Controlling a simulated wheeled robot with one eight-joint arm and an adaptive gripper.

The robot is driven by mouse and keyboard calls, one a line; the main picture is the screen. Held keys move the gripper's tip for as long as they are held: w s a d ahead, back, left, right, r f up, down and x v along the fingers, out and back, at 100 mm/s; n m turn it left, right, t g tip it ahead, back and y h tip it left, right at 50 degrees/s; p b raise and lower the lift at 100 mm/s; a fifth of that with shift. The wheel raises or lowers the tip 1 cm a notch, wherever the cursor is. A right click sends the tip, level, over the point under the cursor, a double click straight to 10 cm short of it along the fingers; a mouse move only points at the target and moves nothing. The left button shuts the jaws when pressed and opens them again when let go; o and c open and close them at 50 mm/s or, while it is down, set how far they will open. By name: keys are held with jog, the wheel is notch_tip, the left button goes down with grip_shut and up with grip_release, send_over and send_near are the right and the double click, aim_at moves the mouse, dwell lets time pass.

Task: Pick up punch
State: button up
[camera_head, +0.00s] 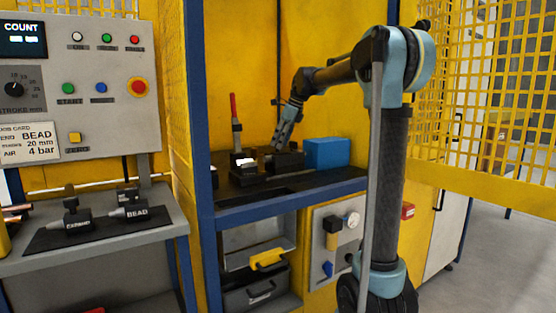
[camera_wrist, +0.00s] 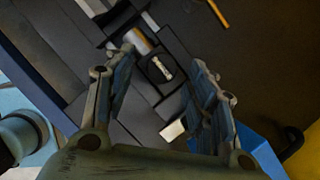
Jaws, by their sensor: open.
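My gripper (camera_head: 281,142) reaches down over the machine bed inside the yellow cell. In the wrist view its two fingers (camera_wrist: 163,60) are spread apart with nothing held between them. Between and beyond the fingertips lies a dark block (camera_wrist: 153,75) with a small white label, too blurred to read. It looks like a punch. A shiny metal cylinder (camera_wrist: 139,38) sits beside it. In the head view this block is not clearly distinguishable from the dark machine parts. Two other dark tools stand on the left shelf, one labelled BEAD (camera_head: 131,208) and one with an unclear label (camera_head: 75,217).
A blue box (camera_head: 327,153) stands right of my gripper. A red-handled lever (camera_head: 234,110) rises at its left. A blue post (camera_head: 201,130) divides the cell from the control panel (camera_head: 98,90).

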jog(key=shift+x, duration=0.75)
jog(key=shift+c, duration=0.2)
grip_shut()
jog(key=shift+r, duration=0.1)
notch_tip(320, 180, up, 10)
